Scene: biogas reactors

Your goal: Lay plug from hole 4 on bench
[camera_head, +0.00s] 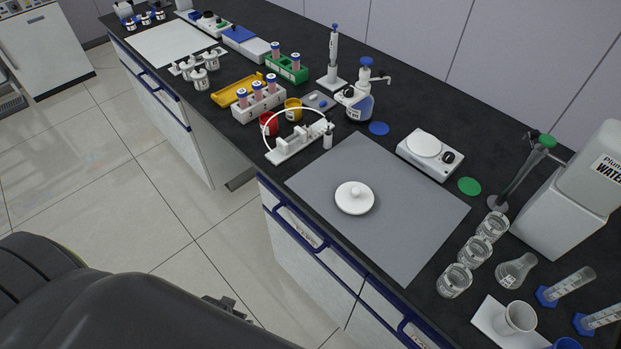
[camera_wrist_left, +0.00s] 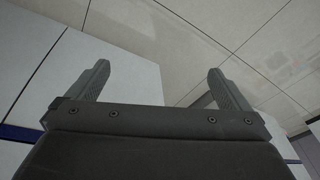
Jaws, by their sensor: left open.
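I cannot make out a numbered hole 4 or its plug in either view. Small bottles with white tops (camera_head: 200,79) stand in a group at the bench's left part, and bottles with blue parts (camera_head: 131,24) stand at its far end; their details are too small to tell. The black bench (camera_head: 400,110) runs from far left to near right. My left gripper (camera_wrist_left: 160,83) is open and empty in the left wrist view, with cabinet fronts and floor beyond it. My left arm fills the lower left of the head view, away from the bench top. My right gripper is not in view.
A grey mat (camera_head: 310,182) with a white knobbed lid (camera_head: 354,199) lies mid-bench. Tube racks (camera_head: 260,105) stand left; glassware (camera_head: 455,281) stands right. Much of the mat is bare.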

